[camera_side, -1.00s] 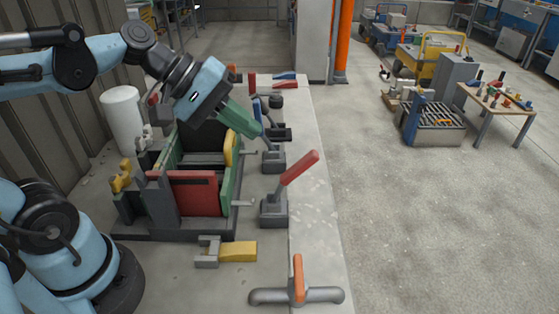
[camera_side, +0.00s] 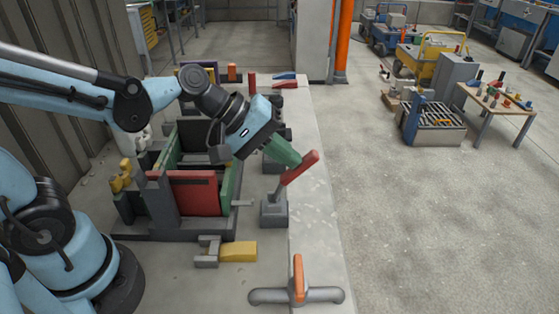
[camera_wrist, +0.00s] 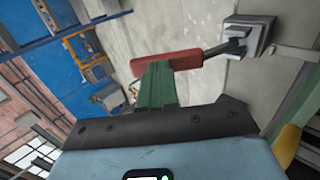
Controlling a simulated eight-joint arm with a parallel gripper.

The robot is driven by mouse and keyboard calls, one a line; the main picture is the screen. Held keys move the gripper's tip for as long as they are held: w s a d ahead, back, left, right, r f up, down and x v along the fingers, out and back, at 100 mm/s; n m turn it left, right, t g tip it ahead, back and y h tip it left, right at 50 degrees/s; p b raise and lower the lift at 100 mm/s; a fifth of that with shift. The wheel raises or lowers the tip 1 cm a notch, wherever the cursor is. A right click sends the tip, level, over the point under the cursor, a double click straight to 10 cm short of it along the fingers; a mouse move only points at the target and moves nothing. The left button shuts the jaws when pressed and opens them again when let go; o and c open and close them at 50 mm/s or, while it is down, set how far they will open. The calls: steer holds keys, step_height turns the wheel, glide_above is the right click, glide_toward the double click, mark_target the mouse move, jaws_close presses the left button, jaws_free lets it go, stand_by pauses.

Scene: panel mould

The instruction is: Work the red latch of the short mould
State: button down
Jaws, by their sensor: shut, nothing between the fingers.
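The red latch (camera_side: 301,166) is a red-handled lever on a grey base (camera_side: 274,213) at the right side of the short mould, its handle tilted up to the right. The mould (camera_side: 195,193) has a red front panel and green sides. My gripper (camera_side: 296,162) is shut, its green fingers at the red handle, seemingly touching it. In the wrist view the green fingers (camera_wrist: 157,80) lie against the middle of the red handle (camera_wrist: 166,65), and the grey base (camera_wrist: 246,38) is at upper right. My arm hides part of the mould's back and the second lever behind it.
A yellow-ended block (camera_side: 238,251) lies in front of the mould. An orange-handled grey fitting (camera_side: 298,280) sits at the bench's front. More red and blue handles (camera_side: 284,77) stand at the back. The bench strip to the right (camera_side: 325,210) is clear.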

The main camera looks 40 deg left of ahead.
mark_target(312, 153)
steer(key=shift+d, duration=0.1)
stand_by(0.3)
steer(key=shift+w+d+f+g+y, duration=0.15)
steer(key=shift+w+d+g+y, duration=0.25)
steer(key=shift+w+d, duration=0.1)
steer(key=w+d+f+g+y, duration=0.2)
steer(key=g+y, duration=0.1)
steer(key=shift+w+d, duration=0.35)
steer(key=shift+w, duration=0.05)
steer(key=shift+w+d+f+g+y, duration=0.35)
steer(key=shift+f, duration=0.2)
steer(key=shift+w+d+f+g+y, duration=0.3)
steer(key=shift+f, duration=0.25)
steer(key=shift+w+d+f+g+y, duration=0.35)
steer(key=shift+f, duration=0.2)
steer(key=shift+f, duration=0.1)
step_height(312, 153, up, 14)
